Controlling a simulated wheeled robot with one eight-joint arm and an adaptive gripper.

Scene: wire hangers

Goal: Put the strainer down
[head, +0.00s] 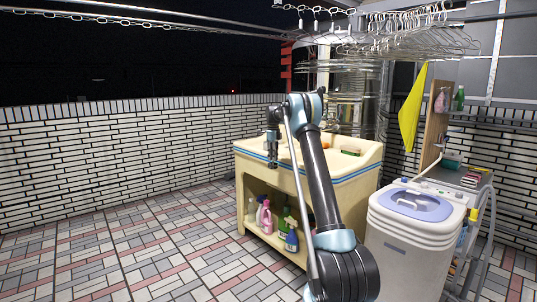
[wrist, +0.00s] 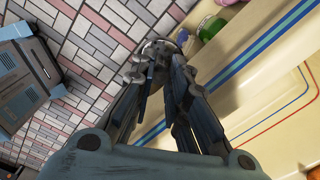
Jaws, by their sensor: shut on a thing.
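The strainer (wrist: 160,47) appears in the wrist view as a small round metallic thing at my fingertips, partly hidden by the fingers. My gripper (wrist: 162,66) is shut on it, with the fingers pointing down. In the head view my gripper (head: 272,150) hangs at the front left of the cream sink unit (head: 320,178). The strainer is too small to make out clearly there. In the wrist view it hangs over tiled floor and the sink's front edge; its height above them is hard to tell.
Bottles (head: 264,216) stand on the shelf under the sink. A green sponge (head: 350,151) lies on the sink's right rim. A washing machine (head: 415,235) stands at the right. Wire hangers (head: 410,40) hang above. The tiled floor (head: 130,240) at left is clear.

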